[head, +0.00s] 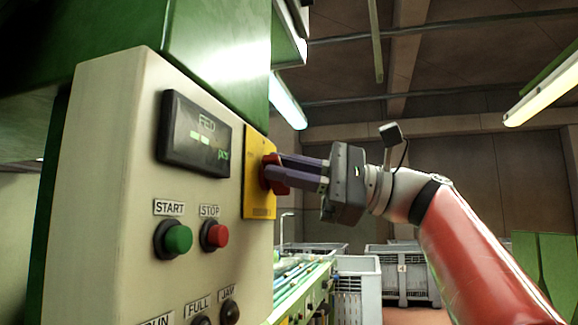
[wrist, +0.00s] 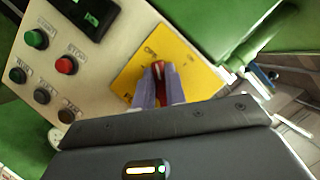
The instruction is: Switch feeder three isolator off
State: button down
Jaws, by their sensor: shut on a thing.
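The isolator is a red rotary handle (head: 268,173) on a yellow plate (head: 258,200) at the right edge of a cream control panel. In the wrist view the red handle (wrist: 158,71) sits between my fingers, on the yellow plate (wrist: 184,57), which has lettering too small to read fully. My gripper (head: 280,174) reaches in from the right and is shut on the red handle, one finger on each side. It also shows in the wrist view (wrist: 158,80). The fingers hide part of the handle, and I cannot tell its exact setting.
Left of the plate are a small display (head: 195,133), a green START button (head: 178,239) and a red STOP button (head: 216,235). More knobs sit below. A green housing (head: 217,60) overhangs the panel. Grey crates (head: 402,275) stand behind.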

jog(key=shift+f+n+g+h, duration=0.25)
jog(key=shift+n+h, duration=0.3)
jog(key=shift+n, duration=1.05)
jog(key=shift+f+n+g+h, duration=0.2)
jog(key=shift+n+h, duration=0.35)
jog(key=shift+n, duration=1.65)
jog(key=c, duration=1.4)
grip_release()
jog(key=shift+a, duration=0.1)
jog(key=shift+c, duration=0.2)
jog(key=shift+g, duration=0.25)
